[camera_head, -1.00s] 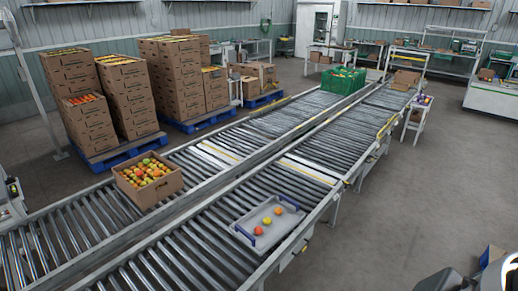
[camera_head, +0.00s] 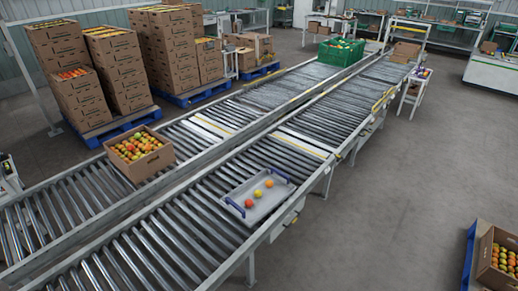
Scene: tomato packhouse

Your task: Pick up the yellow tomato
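Neither my left nor my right gripper is in view.
An open cardboard box (camera_head: 146,168) of mixed tomatoes sits on the far conveyor. Box stacks (camera_head: 120,75) stand on blue pallets behind. A green crate (camera_head: 340,52) is farther along. Another tomato box (camera_head: 497,259) is at lower right. The floor right of the conveyors is mostly clear.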

